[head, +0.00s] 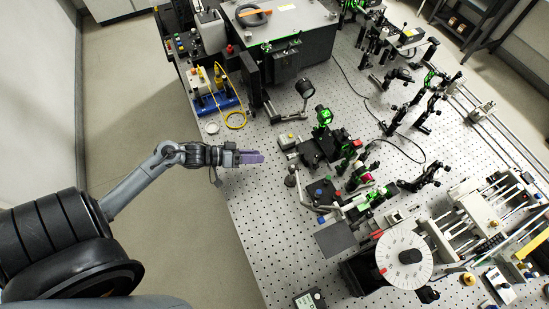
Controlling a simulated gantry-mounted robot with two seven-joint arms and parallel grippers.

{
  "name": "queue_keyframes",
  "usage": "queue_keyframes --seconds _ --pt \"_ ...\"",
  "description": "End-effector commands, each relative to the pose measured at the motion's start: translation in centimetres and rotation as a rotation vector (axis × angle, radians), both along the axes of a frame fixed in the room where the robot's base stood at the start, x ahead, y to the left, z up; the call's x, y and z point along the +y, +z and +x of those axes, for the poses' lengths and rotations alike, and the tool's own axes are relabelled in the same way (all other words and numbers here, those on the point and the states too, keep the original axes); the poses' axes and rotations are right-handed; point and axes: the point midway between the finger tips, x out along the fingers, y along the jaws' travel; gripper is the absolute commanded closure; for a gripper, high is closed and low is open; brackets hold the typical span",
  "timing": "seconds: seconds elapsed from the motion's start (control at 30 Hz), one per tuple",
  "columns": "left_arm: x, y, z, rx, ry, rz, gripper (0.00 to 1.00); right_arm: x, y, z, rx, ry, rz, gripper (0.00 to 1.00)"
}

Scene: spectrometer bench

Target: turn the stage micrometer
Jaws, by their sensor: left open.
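My left gripper (252,157), with purple fingers, reaches in from the left over the left edge of the perforated optical table (262,215). It is open, and nothing shows between its fingers. A dark stage assembly (318,150) with green-lit optics stands to the right of the gripper, apart from it. A small grey block with a yellow spot (287,141) sits at the stage's left side. I cannot tell which small part is the stage micrometer. My right gripper is not in view.
A blue base with a coiled yellow cable (236,120) stands behind the gripper. A large grey box (285,20) is at the back. A white graduated dial (404,258) stands at the front right. Crowded optics fill the right; the table's front left is mostly clear.

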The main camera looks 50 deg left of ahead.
Motion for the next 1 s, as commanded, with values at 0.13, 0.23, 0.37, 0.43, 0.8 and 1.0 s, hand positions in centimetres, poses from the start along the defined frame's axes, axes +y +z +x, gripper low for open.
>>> queue_keyframes --seconds 0.13,0.23,0.37,0.43,0.8,1.0 --pt "0.3 -1.1 0.6 -0.012 -0.005 0.015 0.55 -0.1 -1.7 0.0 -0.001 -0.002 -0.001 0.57" --pt "0.1 -1.3 1.0 -0.015 -0.005 0.015 0.55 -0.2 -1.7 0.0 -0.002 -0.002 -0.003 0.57" --pt "-0.6 -1.6 2.1 -0.015 -0.005 0.015 0.55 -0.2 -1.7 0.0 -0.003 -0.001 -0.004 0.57" --pt "-1.2 -1.8 2.9 -0.018 -0.006 0.015 0.55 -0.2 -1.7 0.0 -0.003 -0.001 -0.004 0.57" --pt "-4.2 -3.5 7.5 -0.017 -0.005 0.015 0.55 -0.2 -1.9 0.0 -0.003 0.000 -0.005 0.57" --pt "-5.1 -4.1 8.9 -0.014 -0.004 0.016 0.55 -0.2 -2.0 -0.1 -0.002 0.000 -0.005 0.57"
